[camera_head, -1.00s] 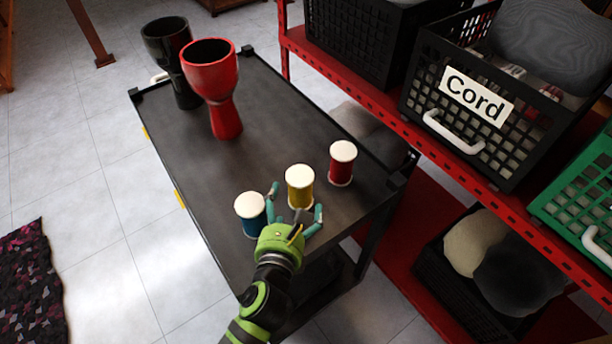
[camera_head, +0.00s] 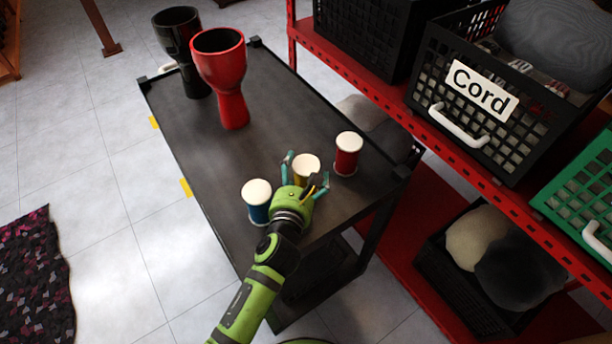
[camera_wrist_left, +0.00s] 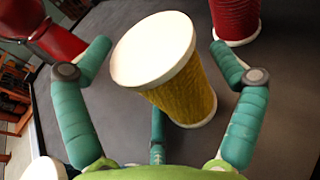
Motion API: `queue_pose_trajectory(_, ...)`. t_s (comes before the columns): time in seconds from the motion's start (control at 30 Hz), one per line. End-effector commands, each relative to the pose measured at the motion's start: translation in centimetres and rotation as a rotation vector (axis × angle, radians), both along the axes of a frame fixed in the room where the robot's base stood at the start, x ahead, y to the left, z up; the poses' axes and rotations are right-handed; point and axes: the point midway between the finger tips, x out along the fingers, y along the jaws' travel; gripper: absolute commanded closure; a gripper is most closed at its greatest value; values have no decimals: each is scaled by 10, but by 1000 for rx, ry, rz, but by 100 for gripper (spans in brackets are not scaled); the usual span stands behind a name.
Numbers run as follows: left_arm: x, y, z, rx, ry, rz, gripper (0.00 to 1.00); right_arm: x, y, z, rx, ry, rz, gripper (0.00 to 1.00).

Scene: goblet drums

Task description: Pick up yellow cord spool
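The yellow cord spool (camera_head: 303,171) has a white top and stands on the dark cart between a blue and a red spool. My left gripper (camera_head: 305,177) is at it and hides much of its body in the head view. In the left wrist view the yellow spool (camera_wrist_left: 178,75) appears between the spread teal fingers of my left gripper (camera_wrist_left: 160,75). The fingers are open, with visible gaps on both sides of the spool. My right gripper is not in view.
The blue spool (camera_head: 257,202) stands close left of the gripper, the red spool (camera_head: 347,154) close right. Red (camera_head: 222,75) and black (camera_head: 181,48) goblet drums stand at the cart's far end. A red shelf with a black crate labelled Cord (camera_head: 470,105) borders the right.

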Motion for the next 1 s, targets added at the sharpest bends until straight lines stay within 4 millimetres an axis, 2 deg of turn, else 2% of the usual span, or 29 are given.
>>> queue_pose_trajectory(0.03,0,0,0,0,0,0,38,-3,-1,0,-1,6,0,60)
queue_pose_trajectory(0.1,0,0,0,0,0,0,64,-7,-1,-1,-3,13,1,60)
queue_pose_trajectory(0.3,0,0,0,0,0,0,64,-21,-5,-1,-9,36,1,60)
queue_pose_trajectory(0.57,0,0,4,2,-2,0,64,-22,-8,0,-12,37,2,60)
queue_pose_trajectory(0.67,0,0,13,1,-4,-1,64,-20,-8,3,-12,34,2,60)
queue_pose_trajectory(0.87,1,0,46,1,-8,-2,65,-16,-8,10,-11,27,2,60)
queue_pose_trajectory(1.0,-18,-23,57,-5,-3,-3,65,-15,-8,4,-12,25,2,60)
